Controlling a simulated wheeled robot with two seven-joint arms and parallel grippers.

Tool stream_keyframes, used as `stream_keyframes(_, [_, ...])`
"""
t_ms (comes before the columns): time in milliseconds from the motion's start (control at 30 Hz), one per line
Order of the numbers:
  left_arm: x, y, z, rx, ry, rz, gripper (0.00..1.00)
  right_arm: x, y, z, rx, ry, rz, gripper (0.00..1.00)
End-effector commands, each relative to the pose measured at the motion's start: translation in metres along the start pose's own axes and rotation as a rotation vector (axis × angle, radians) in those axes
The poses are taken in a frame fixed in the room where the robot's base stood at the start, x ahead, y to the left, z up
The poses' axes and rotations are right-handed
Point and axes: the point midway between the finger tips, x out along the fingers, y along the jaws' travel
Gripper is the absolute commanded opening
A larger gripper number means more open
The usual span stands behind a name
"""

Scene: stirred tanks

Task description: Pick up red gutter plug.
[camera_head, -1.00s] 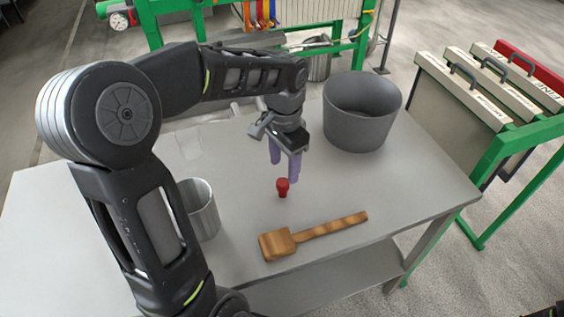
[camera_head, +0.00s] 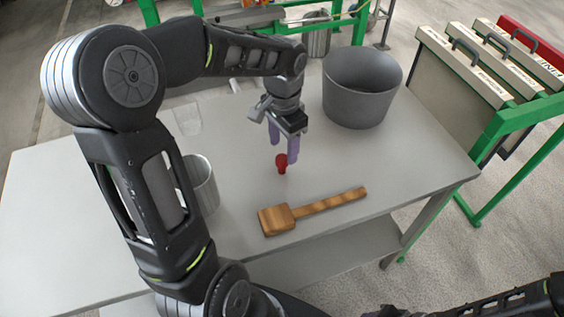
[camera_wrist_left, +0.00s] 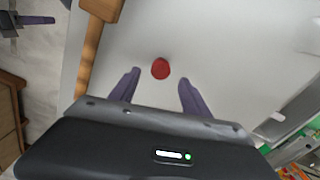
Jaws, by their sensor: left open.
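The red gutter plug (camera_head: 281,163) stands on the grey table, left of the middle of the head view. It also shows in the left wrist view (camera_wrist_left: 160,68) as a red round top, just beyond the fingertips and between their lines. My left gripper (camera_head: 284,152) is open and points down above and just behind the plug, with its purple fingers close to it. The fingers show apart and empty in the left wrist view (camera_wrist_left: 158,76).
A wooden mallet (camera_head: 277,220) lies in front of the plug. A grey bucket (camera_head: 358,95) stands at the back right of the table (camera_head: 420,160). A metal cup (camera_head: 204,185) stands to the left, partly behind my arm. The tabletop right of the plug is clear.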

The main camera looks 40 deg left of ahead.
Motion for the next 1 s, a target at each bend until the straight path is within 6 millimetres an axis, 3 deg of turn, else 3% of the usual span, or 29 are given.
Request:
stream_keyframes(167, [0.011, 0.0, 0.002, -0.001, -0.003, 0.002, 0.55, -0.005, -0.002, 0.001, 0.001, -0.001, 0.001, 0.36])
stream_keyframes(467, [0.05, 0.0, 0.002, 0.0, -0.002, 0.002, 0.55, -0.011, -0.003, 0.002, 0.003, -0.004, 0.004, 0.36])
stream_keyframes(1000, [0.052, 0.0, 0.002, 0.0, 0.0, 0.0, 0.55, -0.011, -0.003, 0.002, 0.003, -0.004, 0.004, 0.36])
